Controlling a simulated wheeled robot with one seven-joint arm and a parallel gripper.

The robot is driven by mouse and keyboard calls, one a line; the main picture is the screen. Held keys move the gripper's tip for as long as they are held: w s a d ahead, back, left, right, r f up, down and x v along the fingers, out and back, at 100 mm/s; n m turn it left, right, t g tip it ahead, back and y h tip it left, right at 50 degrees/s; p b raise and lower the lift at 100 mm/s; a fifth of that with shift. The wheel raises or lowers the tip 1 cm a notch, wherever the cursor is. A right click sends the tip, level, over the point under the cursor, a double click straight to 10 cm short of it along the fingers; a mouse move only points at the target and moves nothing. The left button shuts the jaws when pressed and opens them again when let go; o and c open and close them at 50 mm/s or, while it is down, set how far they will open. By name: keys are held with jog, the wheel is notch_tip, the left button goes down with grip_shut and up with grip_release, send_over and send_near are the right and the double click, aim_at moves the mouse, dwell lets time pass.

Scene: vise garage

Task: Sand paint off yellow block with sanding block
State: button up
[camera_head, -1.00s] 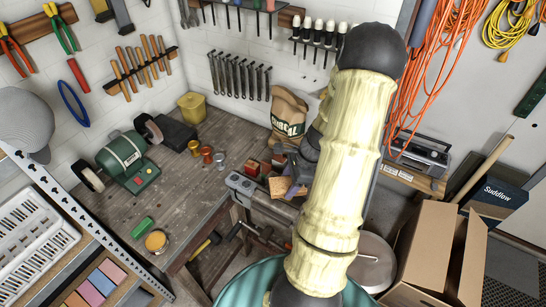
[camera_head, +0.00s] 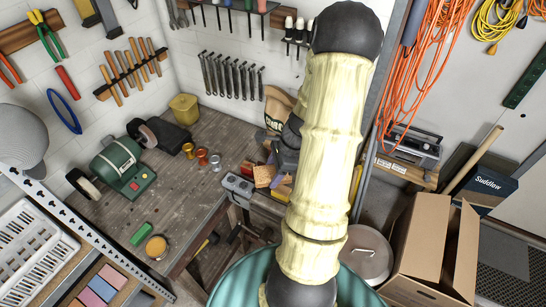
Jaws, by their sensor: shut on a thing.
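The grey vise (camera_head: 238,186) sits at the right end of the wooden bench. A bright yellow patch (camera_head: 282,190), probably the yellow block, shows just right of the vise, mostly hidden by my arm. A tan block (camera_head: 263,176) shows beside it at the gripper. My dark gripper (camera_head: 277,172) is at the vise, pointing down and left. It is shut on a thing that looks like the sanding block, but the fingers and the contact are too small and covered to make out. Whether it touches the yellow block cannot be told.
Small red-brown blocks (camera_head: 247,167) lie behind the vise. An open cardboard box (camera_head: 420,240) and a round-lidded bin (camera_head: 368,255) stand at the right.

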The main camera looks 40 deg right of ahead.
jog(key=shift+w+r+p, duration=0.1)
jog(key=shift+r+p, duration=1.3)
jog(key=shift+r, duration=0.55)
jog(key=shift+w+r, duration=0.1)
jog(key=shift+w, duration=0.1)
jog(key=shift+s+d, duration=0.1)
jog(key=shift+s, duration=0.2)
jog(key=shift+w, duration=0.15)
